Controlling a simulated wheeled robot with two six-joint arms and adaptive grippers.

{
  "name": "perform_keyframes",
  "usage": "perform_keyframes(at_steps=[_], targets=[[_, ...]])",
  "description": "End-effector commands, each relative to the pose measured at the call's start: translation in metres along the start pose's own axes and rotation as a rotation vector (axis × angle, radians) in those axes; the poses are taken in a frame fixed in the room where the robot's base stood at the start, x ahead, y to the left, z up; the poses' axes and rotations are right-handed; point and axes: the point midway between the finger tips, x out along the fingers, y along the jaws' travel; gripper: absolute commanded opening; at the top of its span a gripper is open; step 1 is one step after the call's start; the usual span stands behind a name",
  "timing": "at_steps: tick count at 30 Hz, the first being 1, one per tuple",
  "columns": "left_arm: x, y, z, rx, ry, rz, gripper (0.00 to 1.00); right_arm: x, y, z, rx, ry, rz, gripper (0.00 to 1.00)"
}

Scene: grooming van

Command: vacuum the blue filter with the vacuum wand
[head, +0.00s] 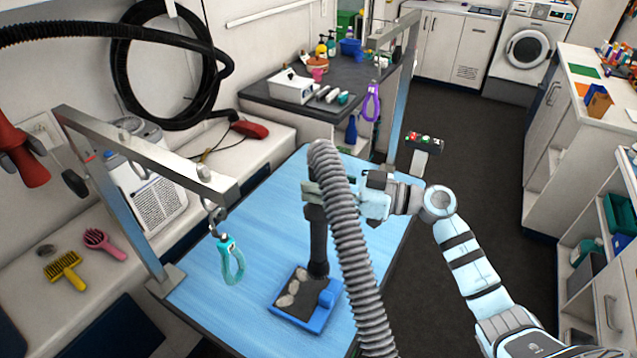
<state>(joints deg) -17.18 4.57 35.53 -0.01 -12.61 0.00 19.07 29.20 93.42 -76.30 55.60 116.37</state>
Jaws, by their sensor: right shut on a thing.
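The blue filter (316,318) lies on the blue grooming table (190,295) near its front edge. It has a blue frame, a dark middle with pale grey patches, and a raised blue part at its right. The black vacuum wand (318,240) stands roughly upright, its lower end at the filter's upper part; I cannot tell whether it touches. A grey ribbed hose (348,230) arches from the wand's top and hides part of it. My right gripper (314,193) is shut on the wand's upper part, partly behind the hose. My left gripper is not in view.
A metal frame (150,155) rises at the table's left, with a teal loop (230,258) hanging from it. A second post (402,100) with a purple loop (371,103) stands at the far end. Brushes (64,270) lie on the left bench. The table's left part is clear.

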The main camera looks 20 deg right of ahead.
Motion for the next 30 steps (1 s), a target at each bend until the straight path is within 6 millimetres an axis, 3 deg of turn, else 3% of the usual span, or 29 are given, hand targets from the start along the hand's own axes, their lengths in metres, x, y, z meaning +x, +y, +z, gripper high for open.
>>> perform_keyframes(at_steps=[10, 21, 30], targets=[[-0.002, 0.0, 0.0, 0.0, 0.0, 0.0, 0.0, 0.003, 0.001, -0.002, 0.0, 0.003, 0.0, 0.0], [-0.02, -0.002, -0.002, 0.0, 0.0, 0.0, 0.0, 0.043, 0.009, -0.003, 0.001, 0.003, 0.001, 0.0], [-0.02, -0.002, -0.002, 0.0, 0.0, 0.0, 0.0, 0.052, 0.01, -0.001, 0.0, 0.002, 0.0, 0.0]])
